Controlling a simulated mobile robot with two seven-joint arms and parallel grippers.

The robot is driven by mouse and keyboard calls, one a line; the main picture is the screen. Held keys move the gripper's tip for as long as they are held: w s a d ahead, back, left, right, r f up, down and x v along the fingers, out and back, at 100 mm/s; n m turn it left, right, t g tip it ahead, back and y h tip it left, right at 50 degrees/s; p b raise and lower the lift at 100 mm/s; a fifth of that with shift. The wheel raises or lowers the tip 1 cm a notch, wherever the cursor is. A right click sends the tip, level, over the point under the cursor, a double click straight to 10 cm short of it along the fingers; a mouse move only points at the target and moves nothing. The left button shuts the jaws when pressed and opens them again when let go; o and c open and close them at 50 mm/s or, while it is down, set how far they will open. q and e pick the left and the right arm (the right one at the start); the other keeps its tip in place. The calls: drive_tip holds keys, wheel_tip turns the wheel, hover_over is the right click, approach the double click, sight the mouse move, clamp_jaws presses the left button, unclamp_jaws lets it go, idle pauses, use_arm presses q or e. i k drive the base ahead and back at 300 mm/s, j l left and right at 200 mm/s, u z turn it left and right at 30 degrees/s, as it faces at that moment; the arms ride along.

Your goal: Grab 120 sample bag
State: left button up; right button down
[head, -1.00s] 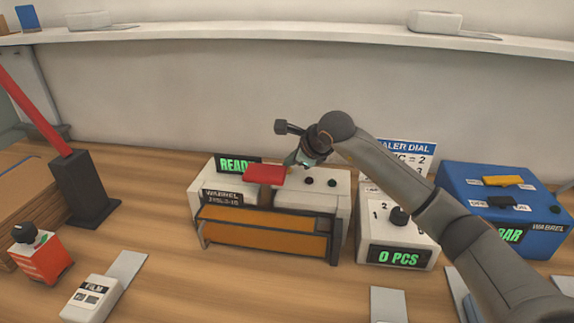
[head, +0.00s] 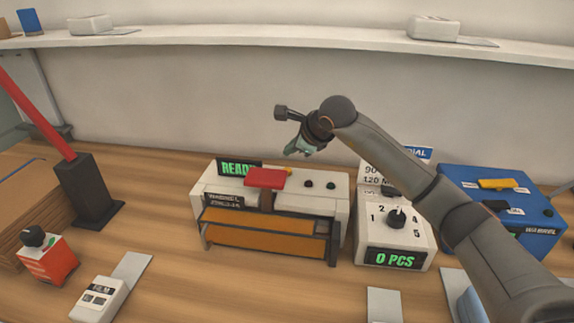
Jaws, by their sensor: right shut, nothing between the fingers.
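My right gripper (head: 299,149) is shut and empty, in the air above the back of the white sealer machine (head: 340,186). No bag is plainly recognisable in the head view. A pale blue item (head: 471,305) lies at the bottom edge, partly cut off and partly behind my right arm; I cannot tell what it is. A sign behind the dial box, partly hidden by my arm, shows "90" and "120 M". My left gripper is not in view.
The sealer has a red lever pad (head: 266,178) and a lit "READY" display. A dial box (head: 396,240) reads "0 PCS". A blue machine (head: 520,205) stands right, an orange box (head: 50,260) and a film box (head: 98,297) left. A shelf (head: 250,40) spans the wall.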

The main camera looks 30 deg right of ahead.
sight(102, 301)
drive_tip(key=k+l, duration=0.1)
drive_tip(key=k, duration=0.9)
